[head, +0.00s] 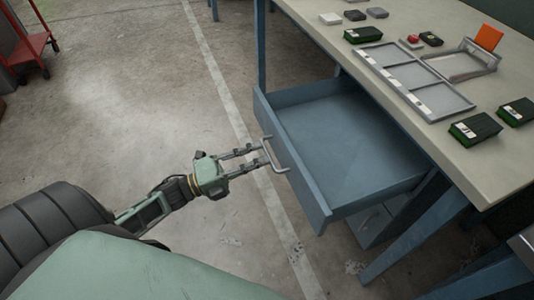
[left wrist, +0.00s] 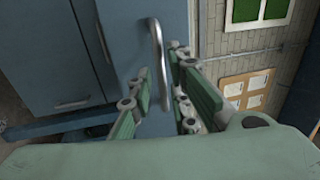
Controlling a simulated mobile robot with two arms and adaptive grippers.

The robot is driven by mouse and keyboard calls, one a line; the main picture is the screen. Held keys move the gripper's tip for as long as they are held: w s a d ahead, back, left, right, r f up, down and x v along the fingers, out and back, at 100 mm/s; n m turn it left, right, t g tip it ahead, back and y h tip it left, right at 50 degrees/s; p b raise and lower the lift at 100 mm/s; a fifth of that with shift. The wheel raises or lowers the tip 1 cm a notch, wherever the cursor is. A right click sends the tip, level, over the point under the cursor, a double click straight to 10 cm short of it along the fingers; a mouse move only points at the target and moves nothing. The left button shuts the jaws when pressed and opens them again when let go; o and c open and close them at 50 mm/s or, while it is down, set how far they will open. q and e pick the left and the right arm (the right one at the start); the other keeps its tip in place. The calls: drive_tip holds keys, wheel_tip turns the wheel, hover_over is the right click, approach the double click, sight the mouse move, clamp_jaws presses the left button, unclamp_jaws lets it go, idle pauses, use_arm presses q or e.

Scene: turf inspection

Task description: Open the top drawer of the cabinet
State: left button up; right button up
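The top drawer (head: 345,125) of the blue cabinet under the workbench is pulled well out, and its inside looks empty. Its metal bar handle (head: 274,156) is on the drawer front. My left gripper (head: 257,154) is at the handle, with its two fingers apart. In the left wrist view the handle (left wrist: 158,60) shows between the open fingers (left wrist: 160,82), with a gap around it; contact cannot be told. Below the drawer, a lower part of the cabinet (head: 371,222) shows partly. My right gripper is not in view.
The workbench top (head: 400,65) holds a grey divided tray (head: 412,85), several dark green boxes (head: 475,128) and an orange piece (head: 489,37). Blue bench legs (head: 415,235) stand right of the drawer. A red cart (head: 30,45) is far left. Open concrete floor lies between.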

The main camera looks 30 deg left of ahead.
use_arm(q)
drive_tip(key=v, duration=0.8)
drive_tip(key=shift+s+a, duration=0.2)
drive_tip(key=shift+s, duration=0.05)
drive_tip(key=shift+w, duration=0.1)
